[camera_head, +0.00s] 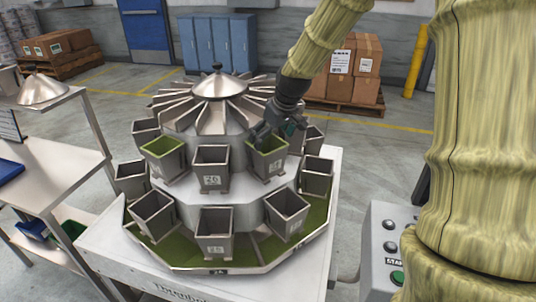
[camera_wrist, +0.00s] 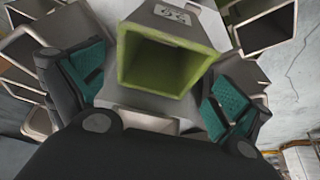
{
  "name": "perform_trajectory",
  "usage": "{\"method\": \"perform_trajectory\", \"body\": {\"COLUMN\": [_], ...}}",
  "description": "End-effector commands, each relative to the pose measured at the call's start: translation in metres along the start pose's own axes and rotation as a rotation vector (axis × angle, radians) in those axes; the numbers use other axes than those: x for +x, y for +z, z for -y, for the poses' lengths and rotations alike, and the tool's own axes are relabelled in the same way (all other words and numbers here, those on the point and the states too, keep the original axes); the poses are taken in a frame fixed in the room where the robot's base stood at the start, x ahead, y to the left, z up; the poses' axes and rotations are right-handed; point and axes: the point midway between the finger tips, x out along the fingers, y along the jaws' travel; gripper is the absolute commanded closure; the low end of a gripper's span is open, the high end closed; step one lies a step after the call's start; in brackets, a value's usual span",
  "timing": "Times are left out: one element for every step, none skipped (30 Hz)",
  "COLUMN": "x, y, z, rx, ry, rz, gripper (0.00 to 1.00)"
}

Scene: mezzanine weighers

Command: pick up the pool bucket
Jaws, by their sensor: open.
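A grey metal bucket with a green inside (camera_head: 267,164) hangs in the upper ring of the weigher, right of centre. In the wrist view the same bucket (camera_wrist: 165,30) shows its open green mouth and a number label. My gripper (camera_head: 281,131) is at the back of this bucket's rim, seen from the head camera. In the wrist view my gripper (camera_wrist: 158,88) is open, with a teal-padded finger on either side of the bucket. Whether a pad touches it I cannot tell. Another green-lined bucket (camera_head: 164,155) hangs at the left of the upper ring.
The weigher's metal cone top (camera_head: 219,88) with radial chutes rises behind the buckets. Plain grey buckets (camera_head: 211,168) sit close by, with more in the lower ring (camera_head: 215,232). A control box (camera_head: 391,222) stands at the right, a steel bench (camera_head: 48,165) at the left.

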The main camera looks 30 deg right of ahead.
Motion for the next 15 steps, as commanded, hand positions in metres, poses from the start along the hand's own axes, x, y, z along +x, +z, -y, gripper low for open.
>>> {"method": "perform_trajectory", "body": {"x": [0.004,0.007,0.010,0.013,0.016,0.020,0.023,0.025,0.028,0.030,0.031,0.033,0.034,0.035,0.036], "y": [-0.001,-0.001,-0.002,-0.002,-0.002,-0.002,-0.002,-0.001,-0.001,-0.001,-0.001,-0.002,-0.002,-0.002,-0.002], "z": [0.000,0.001,0.001,0.001,0.001,0.000,0.000,0.000,0.000,0.000,0.000,0.000,0.000,0.000,0.000], "rx": [0.000,0.000,0.001,0.001,0.001,0.002,0.002,0.002,0.003,0.003,0.003,0.003,0.002,0.002,0.002], "ry": [-0.001,-0.001,0.000,0.000,-0.001,0.000,0.000,0.000,0.000,0.000,0.000,0.000,0.000,0.000,0.000], "rz": [0.004,0.004,0.003,0.004,0.005,0.004,0.003,0.003,0.003,0.002,0.002,0.002,0.001,0.001,0.001], "gripper": [0.00,0.00,0.00,0.00,0.00,0.00,0.00,0.00,0.00,0.00,0.00,0.00,0.00,0.00,0.00]}}
